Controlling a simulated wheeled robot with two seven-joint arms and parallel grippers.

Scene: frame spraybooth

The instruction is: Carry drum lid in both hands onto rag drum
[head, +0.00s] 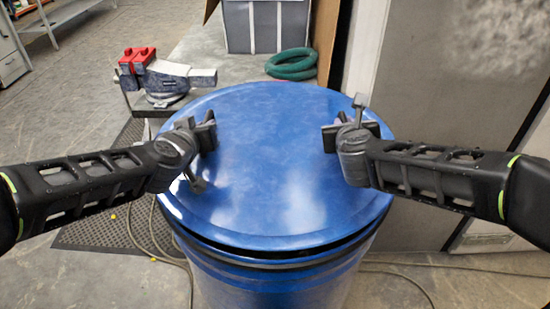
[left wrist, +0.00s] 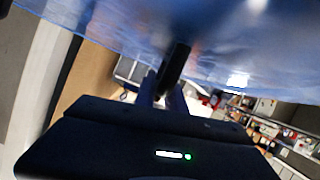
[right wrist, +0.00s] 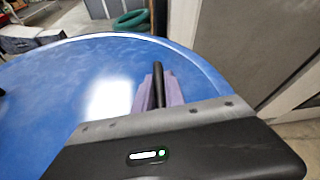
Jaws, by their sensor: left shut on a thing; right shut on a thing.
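The drum lid (head: 268,185) is a wide, round, glossy blue disc directly over the blue rag drum (head: 285,288) in the head view. A dark gap shows between the lid's front edge and the drum rim, widest at the front right; I cannot tell whether they touch elsewhere. My left gripper (head: 203,136) is shut on a dark grip at the lid's left side. My right gripper (head: 338,136) is shut on the matching grip at the right. In the right wrist view a dark bar (right wrist: 158,84) stands between the fingers. The drum's inside is hidden.
A red and grey vise (head: 165,78) stands behind left, beside a grey crate (head: 266,25) and a coiled green hose (head: 291,65). A grey cabinet (head: 445,70) is close on the right. Cables (head: 160,245) lie on the floor around the drum.

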